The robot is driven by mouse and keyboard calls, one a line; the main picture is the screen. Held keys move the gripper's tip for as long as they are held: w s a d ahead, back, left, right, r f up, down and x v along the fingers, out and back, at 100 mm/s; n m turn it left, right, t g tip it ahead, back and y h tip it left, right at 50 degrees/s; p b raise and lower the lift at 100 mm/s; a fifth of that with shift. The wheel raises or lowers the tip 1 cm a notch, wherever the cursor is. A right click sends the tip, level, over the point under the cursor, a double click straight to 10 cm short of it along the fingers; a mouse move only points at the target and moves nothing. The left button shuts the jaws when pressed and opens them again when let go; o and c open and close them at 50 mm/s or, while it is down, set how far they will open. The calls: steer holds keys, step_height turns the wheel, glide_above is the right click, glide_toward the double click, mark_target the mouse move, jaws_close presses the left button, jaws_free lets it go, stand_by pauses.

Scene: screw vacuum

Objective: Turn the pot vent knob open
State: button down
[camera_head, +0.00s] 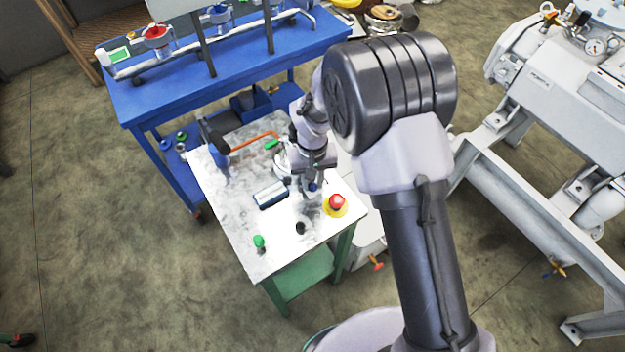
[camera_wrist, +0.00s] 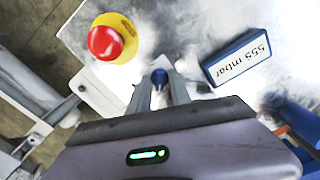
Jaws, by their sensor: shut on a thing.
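The vent knob is a small blue knob (camera_wrist: 159,77) on the light metal tabletop, between my fingertips in the wrist view. In the head view, a bit of its blue (camera_head: 313,187) shows just under my gripper (camera_head: 310,180). My gripper (camera_wrist: 160,88) points down at the table with its two fingers on either side of the knob, shut on it. The fingers and the steep angle partly hide the knob's lower part, so its turn angle is hard to tell. A blue-framed display (camera_wrist: 237,58) beside it reads about 555 mbar; the last digit is unclear.
A red button (camera_wrist: 105,42) on a yellow base stands close to the knob. A green knob (camera_head: 258,240) and a black knob (camera_head: 300,227) sit near the table's front edge. A blue bench (camera_head: 180,88) stands behind, and a large white machine (camera_head: 560,90) at right.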

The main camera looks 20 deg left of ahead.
mark_target(313, 183)
steer(key=c, duration=1.2)
jaws_free()
step_height(313, 183, up, 17)
steer(key=p, duration=0.5)
steer(key=shift+r+p, duration=0.2)
steer(key=shift+p, duration=0.15)
